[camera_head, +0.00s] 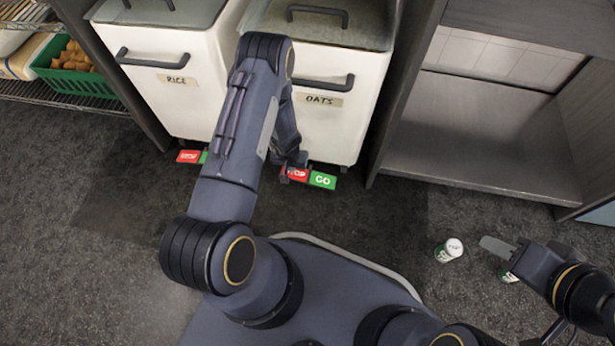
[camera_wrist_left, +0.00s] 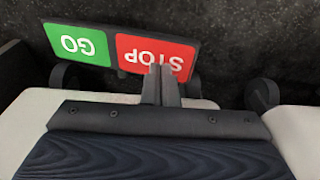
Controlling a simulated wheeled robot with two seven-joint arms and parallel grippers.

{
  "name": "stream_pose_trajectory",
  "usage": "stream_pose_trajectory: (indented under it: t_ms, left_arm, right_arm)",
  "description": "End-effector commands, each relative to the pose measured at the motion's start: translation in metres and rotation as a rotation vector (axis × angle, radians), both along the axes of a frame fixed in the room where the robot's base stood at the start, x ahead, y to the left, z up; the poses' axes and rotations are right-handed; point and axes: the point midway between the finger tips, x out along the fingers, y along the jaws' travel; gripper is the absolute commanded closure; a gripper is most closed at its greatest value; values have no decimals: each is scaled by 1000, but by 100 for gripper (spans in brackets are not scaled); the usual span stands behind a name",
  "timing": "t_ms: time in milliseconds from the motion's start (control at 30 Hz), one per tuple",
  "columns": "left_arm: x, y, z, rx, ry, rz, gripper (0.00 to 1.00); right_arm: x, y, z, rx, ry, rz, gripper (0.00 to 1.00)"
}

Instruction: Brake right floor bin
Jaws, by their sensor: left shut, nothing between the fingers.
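The right floor bin (camera_head: 325,125), white with a grey lid and labelled OATS, stands under the counter in the head view. At its foot is a brake pedal with a red STOP half (camera_head: 298,175) and a green GO half (camera_head: 322,180). The left wrist view shows the red STOP half (camera_wrist_left: 130,52) and green GO half (camera_wrist_left: 78,44) close up. My left gripper (camera_wrist_left: 160,72) is shut and empty, its tips over the edge of the STOP half; contact is unclear. My right gripper (camera_head: 500,250) is at the lower right, its finger opening unclear.
A bin labelled RICE (camera_head: 160,85) stands to the left with its own red and green pedal (camera_head: 188,156). An empty cabinet (camera_head: 470,140) is at right. A small white-and-green container (camera_head: 449,250) lies on the floor; another (camera_head: 508,276) is by my right gripper.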

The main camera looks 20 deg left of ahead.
Motion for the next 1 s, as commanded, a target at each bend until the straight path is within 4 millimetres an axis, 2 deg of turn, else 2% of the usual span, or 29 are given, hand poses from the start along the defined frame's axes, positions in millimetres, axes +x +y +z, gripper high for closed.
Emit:
stream_pose_trajectory:
  t_ms: [1000]
  left_arm:
    - [0,-1,-17,-1,1,-1,100]
  right_arm:
    - [0,0,-14,0,0,0,64]
